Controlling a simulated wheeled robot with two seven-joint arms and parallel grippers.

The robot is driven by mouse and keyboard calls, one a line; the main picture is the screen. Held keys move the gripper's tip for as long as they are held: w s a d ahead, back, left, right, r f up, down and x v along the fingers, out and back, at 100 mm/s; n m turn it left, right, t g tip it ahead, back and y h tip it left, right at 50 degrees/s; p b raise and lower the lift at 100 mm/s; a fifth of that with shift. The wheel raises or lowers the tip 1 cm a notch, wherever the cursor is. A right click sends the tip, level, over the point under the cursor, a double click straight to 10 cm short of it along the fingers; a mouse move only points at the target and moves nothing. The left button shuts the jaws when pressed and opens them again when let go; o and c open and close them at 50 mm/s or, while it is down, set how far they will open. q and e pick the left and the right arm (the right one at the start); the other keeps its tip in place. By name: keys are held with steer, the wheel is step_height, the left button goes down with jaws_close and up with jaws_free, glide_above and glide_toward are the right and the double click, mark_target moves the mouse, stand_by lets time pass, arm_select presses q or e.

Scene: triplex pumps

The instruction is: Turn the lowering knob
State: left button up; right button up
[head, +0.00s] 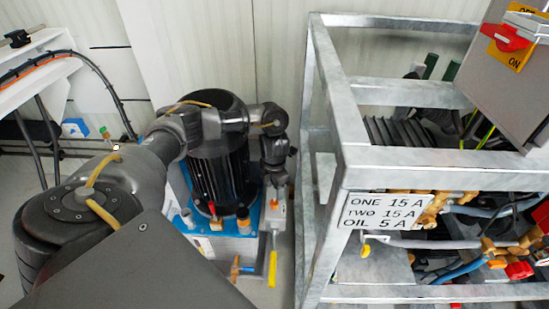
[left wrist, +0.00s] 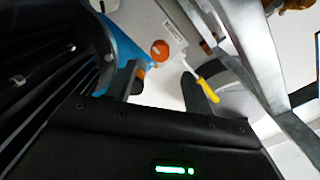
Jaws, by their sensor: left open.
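A round orange knob (left wrist: 160,50) sits on a grey block of the pump unit in the left wrist view. No label on it can be read, so I cannot confirm that it is the lowering knob. A yellow-handled lever (left wrist: 208,72) stands beside it, and this lever also shows in the head view (head: 272,268). My left gripper (head: 277,185) points down over the pump's block (head: 276,218). In the left wrist view, its two fingers (left wrist: 162,75) are apart with nothing between them, and the orange knob appears just beyond their tips. My right gripper is not in view.
The black ribbed motor (head: 220,165) on its blue base stands close to the left of my gripper. A grey metal frame (head: 350,150) with a sign (head: 384,211) and hoses stands close on the right. A narrow floor gap lies between them.

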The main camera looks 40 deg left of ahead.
mark_target(274, 202)
arm_select(q)
step_height(274, 202, down, 7)
steer(key=shift+r+b, duration=0.1)
steer(key=shift+b, duration=1)
steer(key=shift+f, duration=0.55)
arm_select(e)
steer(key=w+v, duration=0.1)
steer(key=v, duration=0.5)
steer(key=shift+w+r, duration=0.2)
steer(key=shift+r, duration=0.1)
arm_select(q)
steer(key=shift+c, duration=0.4)
steer(key=c, duration=0.9)
steer(key=shift+r, duration=0.1)
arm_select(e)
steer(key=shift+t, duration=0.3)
